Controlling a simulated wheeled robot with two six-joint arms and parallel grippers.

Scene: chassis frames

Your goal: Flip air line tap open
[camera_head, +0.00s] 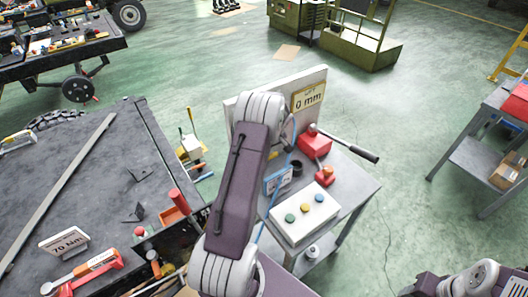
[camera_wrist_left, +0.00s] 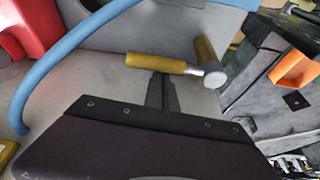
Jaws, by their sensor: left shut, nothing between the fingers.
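The air line tap shows in the left wrist view as a yellow lever (camera_wrist_left: 155,63) running left from a brass-coloured body (camera_wrist_left: 205,52) with a grey round end. A thick blue air hose (camera_wrist_left: 62,60) arcs across the left and top. My left gripper (camera_wrist_left: 161,80) is shut and empty, its narrow dark fingers just below the lever's middle. I cannot tell whether they touch it. In the head view my left arm reaches over the small grey bench and hides the tap and the fingertips. My right gripper is out of view; only part of its arm shows at the lower right.
The small bench (camera_head: 350,183) carries an upright panel marked "0 mm" (camera_head: 309,96), a red lever device (camera_head: 314,143) with a long handle, and a white button box (camera_head: 304,214). A dark workbench (camera_head: 95,170) stands left.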

